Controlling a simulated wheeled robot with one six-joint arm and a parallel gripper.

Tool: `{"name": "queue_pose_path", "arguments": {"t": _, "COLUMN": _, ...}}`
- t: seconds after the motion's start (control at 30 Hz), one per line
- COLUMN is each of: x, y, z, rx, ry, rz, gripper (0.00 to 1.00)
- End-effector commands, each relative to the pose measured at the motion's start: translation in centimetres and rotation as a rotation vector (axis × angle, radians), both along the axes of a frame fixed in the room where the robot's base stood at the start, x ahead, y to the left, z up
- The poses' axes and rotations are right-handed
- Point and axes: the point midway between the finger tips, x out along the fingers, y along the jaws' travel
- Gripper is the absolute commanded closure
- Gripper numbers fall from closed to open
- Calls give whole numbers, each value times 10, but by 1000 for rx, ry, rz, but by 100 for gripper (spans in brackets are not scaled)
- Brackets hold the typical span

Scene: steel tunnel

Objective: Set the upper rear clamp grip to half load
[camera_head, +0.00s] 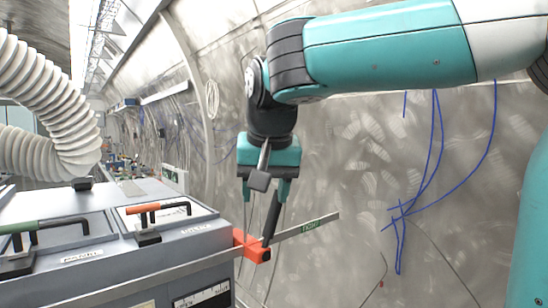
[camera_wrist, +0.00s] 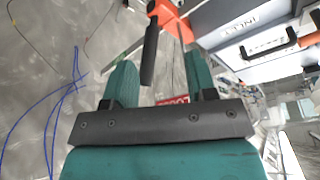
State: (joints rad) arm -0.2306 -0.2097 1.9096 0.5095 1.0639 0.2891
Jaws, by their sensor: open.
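An orange-red clamp block (camera_head: 252,246) with a black lever grip (camera_head: 272,218) sits at the right corner of the grey cabinet. The grip stands nearly upright, leaning slightly. My gripper (camera_head: 265,192) hangs just above it, pointing down, fingers apart and empty. In the wrist view the black grip (camera_wrist: 150,52) shows between the two teal fingers, closer to the left one, with no clear contact. The orange block (camera_wrist: 163,12) is at the top edge. A flat bar with a green label (camera_head: 311,225) runs past the clamp; a red label (camera_wrist: 172,100) shows partly behind my gripper.
The grey cabinet (camera_head: 120,262) carries an orange-gripped handle (camera_head: 157,208) and a green-gripped handle (camera_head: 20,227) on top. A white corrugated hose (camera_head: 45,120) hangs at the left. Blue cables (camera_head: 400,210) run along the curved metal wall at the right.

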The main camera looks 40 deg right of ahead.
Motion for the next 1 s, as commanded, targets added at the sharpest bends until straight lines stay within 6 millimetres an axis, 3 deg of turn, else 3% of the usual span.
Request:
{"name": "queue_pose_path", "arguments": {"t": 0.03, "x": 3, "y": -10, "z": 46, "rx": 19, "ry": -28, "rz": -106, "gripper": 48}}
{"name": "queue_pose_path", "arguments": {"t": 0.1, "x": 2, "y": -21, "z": 75, "rx": 50, "ry": -56, "rz": -240, "gripper": 48}}
{"name": "queue_pose_path", "arguments": {"t": 0.2, "x": -1, "y": -31, "z": 100, "rx": 87, "ry": -84, "rz": -368, "gripper": 48}}
{"name": "queue_pose_path", "arguments": {"t": 0.3, "x": -2, "y": -35, "z": 106, "rx": 106, "ry": -95, "rz": -427, "gripper": 48}}
{"name": "queue_pose_path", "arguments": {"t": 0.47, "x": 4, "y": -41, "z": 86, "rx": 106, "ry": -96, "rz": -441, "gripper": 48}}
{"name": "queue_pose_path", "arguments": {"t": 1.0, "x": 46, "y": -66, "z": -17, "rx": 107, "ry": -92, "rz": -437, "gripper": 48}}
